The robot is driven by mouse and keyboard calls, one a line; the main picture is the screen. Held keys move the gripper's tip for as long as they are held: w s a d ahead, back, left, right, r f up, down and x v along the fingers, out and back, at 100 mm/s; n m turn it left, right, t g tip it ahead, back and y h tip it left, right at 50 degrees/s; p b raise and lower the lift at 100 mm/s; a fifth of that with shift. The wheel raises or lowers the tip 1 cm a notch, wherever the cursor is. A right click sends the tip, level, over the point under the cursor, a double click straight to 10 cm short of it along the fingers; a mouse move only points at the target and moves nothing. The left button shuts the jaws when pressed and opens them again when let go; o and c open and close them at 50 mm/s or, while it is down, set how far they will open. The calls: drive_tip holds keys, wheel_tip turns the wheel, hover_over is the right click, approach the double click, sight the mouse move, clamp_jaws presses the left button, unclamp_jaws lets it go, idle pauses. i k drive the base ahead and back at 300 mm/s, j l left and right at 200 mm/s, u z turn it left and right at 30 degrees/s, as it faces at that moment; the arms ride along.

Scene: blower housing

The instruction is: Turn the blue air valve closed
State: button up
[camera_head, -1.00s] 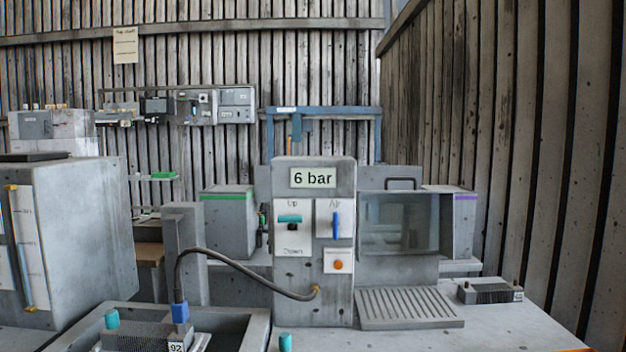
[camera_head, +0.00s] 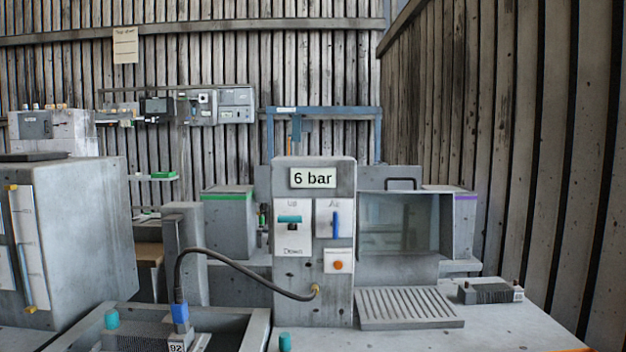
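The blue air valve (camera_head: 336,225) is a narrow blue handle on a white plate labelled "Air", on the front of the grey blower housing (camera_head: 292,262). The handle stands upright, pointing up and down. To its left on the same face, a teal lever (camera_head: 290,219) lies level on a plate marked "Up" and "Down". A sign (camera_head: 313,178) above reads "6 bar". My gripper is not in view.
An orange button (camera_head: 338,265) sits below the valve. A black hose (camera_head: 235,267) runs from the housing to a blue connector (camera_head: 180,313) over a tank at the lower left. A slotted tray (camera_head: 408,308) and a finned block (camera_head: 490,292) stand to the right.

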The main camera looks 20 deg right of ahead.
sight(335, 223)
drive_tip(key=l, duration=0.7)
drive_tip(key=k+l, duration=0.1)
drive_tip(key=l, duration=0.6)
drive_tip(key=u, duration=0.05)
